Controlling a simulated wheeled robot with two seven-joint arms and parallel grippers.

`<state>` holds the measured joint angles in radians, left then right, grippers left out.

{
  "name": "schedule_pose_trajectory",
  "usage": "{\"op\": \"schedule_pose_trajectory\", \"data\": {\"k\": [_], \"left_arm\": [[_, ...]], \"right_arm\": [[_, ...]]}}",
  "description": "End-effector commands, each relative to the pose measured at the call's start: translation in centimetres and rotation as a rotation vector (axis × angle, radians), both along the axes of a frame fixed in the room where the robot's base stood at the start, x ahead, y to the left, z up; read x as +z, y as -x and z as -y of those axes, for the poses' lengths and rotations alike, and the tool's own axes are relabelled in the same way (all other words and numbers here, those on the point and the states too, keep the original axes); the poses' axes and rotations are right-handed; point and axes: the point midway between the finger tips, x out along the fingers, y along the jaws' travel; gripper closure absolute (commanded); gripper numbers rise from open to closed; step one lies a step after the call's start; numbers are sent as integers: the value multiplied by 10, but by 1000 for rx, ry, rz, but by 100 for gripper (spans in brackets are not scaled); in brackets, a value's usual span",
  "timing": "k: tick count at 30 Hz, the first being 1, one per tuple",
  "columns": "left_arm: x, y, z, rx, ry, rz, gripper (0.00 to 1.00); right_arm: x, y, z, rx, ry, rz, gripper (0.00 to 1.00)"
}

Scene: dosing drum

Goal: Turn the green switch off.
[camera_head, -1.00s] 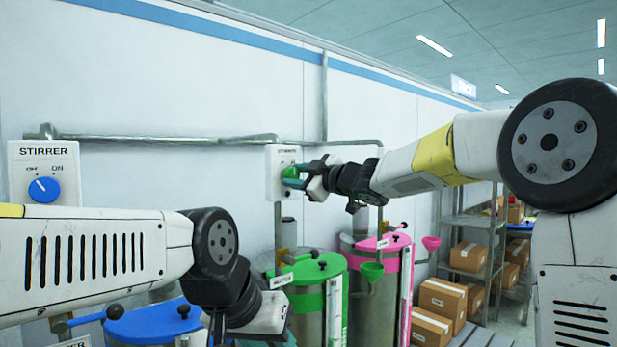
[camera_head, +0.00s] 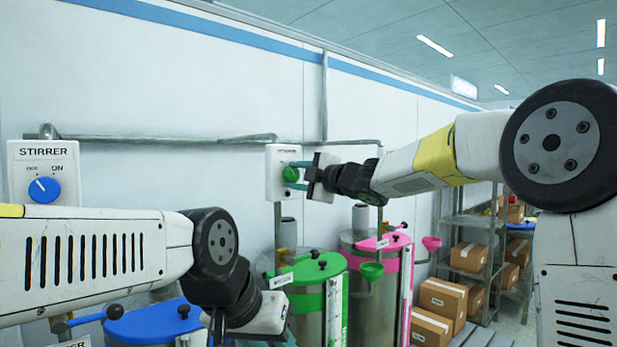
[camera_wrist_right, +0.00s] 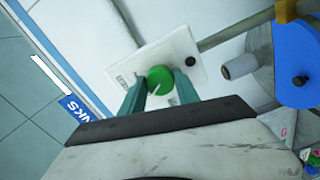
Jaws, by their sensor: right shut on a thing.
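The green switch (camera_head: 291,174) is a round knob on a white wall plate (camera_head: 273,188). In the right wrist view the knob (camera_wrist_right: 160,76) sits between my two teal fingers, with a white mark on its face. My right gripper (camera_head: 296,179) is shut on the knob, and the fingers are on either side of it (camera_wrist_right: 160,88). The small lettering around the knob is too small or hidden to read. My left gripper (camera_head: 268,338) hangs low at the bottom edge of the head view, and its fingers are mostly cut off.
A blue knob (camera_head: 44,190) on a plate labelled STIRRER is at the left. Drums with blue (camera_head: 155,322), green (camera_head: 312,268) and pink (camera_head: 378,243) lids stand below along the wall. A grey pipe (camera_head: 180,137) runs along the wall. Shelves with cartons (camera_head: 468,257) stand at the right.

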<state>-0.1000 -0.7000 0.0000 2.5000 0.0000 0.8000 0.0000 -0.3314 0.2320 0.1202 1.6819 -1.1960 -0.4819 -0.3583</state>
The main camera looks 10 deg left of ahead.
Motion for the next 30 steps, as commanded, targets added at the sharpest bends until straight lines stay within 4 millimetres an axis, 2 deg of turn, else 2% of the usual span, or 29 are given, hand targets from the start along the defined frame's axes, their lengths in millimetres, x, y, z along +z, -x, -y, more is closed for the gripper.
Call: {"op": "schedule_pose_trajectory", "data": {"k": [10, 11, 14, 24, 30], "left_arm": [[0, 0, 0, 0, 0, 0, 64], [0, 0, 0, 0, 0, 0, 64], [0, 0, 0, 0, 0, 0, 64], [0, 0, 0, 0, 0, 0, 64], [0, 0, 0, 0, 0, 0, 64]], "right_arm": [[-1, 0, 0, 1, 5, 2, 100], [-2, 0, 0, 1, 5, 2, 60], [-1, 0, 0, 1, 5, 1, 41], [0, 1, 1, -1, 3, 2, 41], [0, 16, 23, -3, 3, 3, 41]]}}
